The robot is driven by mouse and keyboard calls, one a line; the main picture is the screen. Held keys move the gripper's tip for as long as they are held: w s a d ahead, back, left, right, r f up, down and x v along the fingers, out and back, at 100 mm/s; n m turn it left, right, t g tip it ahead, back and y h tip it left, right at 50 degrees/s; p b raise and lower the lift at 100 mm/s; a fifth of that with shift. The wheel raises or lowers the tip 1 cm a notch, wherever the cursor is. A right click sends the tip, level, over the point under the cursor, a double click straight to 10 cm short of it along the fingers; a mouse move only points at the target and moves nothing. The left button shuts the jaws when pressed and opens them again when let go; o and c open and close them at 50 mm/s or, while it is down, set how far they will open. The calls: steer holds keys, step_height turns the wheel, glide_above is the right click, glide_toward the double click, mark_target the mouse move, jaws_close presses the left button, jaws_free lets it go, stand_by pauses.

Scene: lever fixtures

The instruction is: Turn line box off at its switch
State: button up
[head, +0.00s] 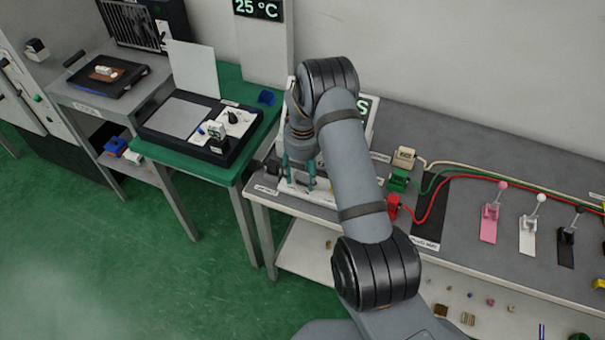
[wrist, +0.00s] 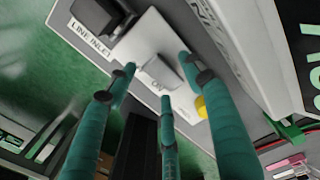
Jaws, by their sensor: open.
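The line box shows as a white plate (wrist: 150,40) in the wrist view, with a small pale switch (wrist: 158,73) on it. A label reading LINE INLET (wrist: 90,38) and a dark inlet block (wrist: 103,14) are beside the plate. My gripper (wrist: 160,82) is open, its teal fingers spread around the switch; I cannot tell whether any finger touches it. In the head view my gripper (head: 299,172) points down over the white box (head: 320,196) at the bench's left end. My arm and fingers hide much of the box and the switch there.
A yellow round part (wrist: 201,107) sits close to the right finger. Red (head: 393,207) and green (head: 398,180) connectors with cables lie right of my arm. Pink (head: 490,222), white and black levers stand farther right. A green table (head: 235,165) is to the left, across a gap.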

steer(key=shift+c, duration=0.2)
steer(key=c, duration=1.1)
